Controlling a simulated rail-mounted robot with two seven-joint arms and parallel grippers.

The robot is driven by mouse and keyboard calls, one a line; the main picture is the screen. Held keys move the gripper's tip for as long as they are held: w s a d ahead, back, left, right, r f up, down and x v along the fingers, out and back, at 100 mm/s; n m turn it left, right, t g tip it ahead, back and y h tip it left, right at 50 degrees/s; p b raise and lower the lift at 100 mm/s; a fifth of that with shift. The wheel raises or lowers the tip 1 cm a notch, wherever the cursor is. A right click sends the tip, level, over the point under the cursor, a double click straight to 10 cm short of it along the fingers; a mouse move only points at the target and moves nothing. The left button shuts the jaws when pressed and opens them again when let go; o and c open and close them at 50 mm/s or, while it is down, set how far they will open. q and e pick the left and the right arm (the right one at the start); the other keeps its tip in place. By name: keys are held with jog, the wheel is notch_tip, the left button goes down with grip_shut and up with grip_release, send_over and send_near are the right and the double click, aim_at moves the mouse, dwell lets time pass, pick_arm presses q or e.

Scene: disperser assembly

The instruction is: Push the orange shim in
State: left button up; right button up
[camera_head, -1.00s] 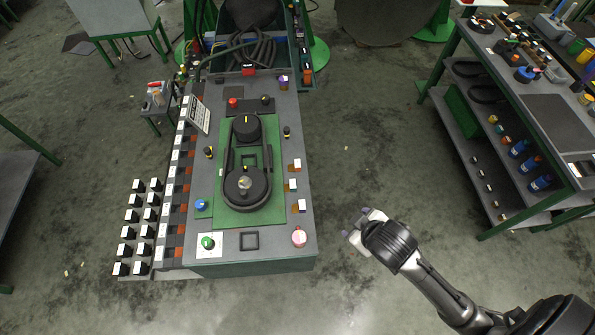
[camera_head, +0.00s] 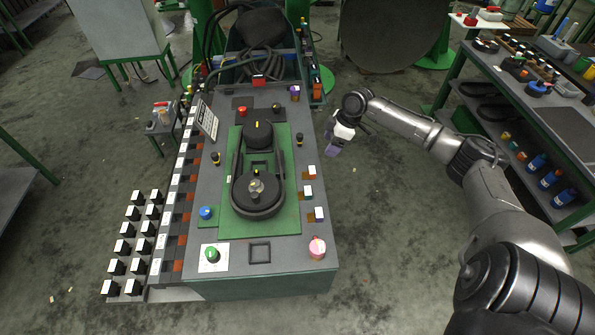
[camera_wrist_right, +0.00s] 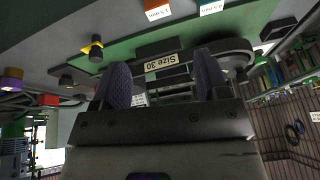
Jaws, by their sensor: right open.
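The orange shim (camera_head: 307,176) sits at the right edge of the grey machine top, with a white tag; it is the one nearest the small black-and-yellow knob. In the right wrist view the orange shim (camera_wrist_right: 157,9) shows at the top edge, partly cut off. My right gripper (camera_head: 332,151) hangs just off the machine's right side, apart from the shim. Its two purple fingers (camera_wrist_right: 163,85) are spread with nothing gripped between them. How far the shim sits in its slot is too small to tell. My left gripper is in no view.
Other tagged shims (camera_head: 319,214) line the same edge. The black-and-yellow knob (camera_head: 299,139) stands just behind the orange shim. A black belt drive (camera_head: 258,185) rises from the green plate. A bench (camera_head: 540,115) stands right; the floor between is clear.

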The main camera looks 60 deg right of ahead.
aim_at(312, 170)
jog(key=shift+n, duration=0.8)
jog(key=x, duration=1.2)
jog(key=shift+w+d+f, duration=0.1)
jog(key=shift+w+f, duration=0.05)
jog(key=shift+w+f+b, duration=0.2)
jog(key=shift+f+b, duration=0.1)
jog(key=shift+f, duration=0.35)
jog(key=shift+a, duration=0.2)
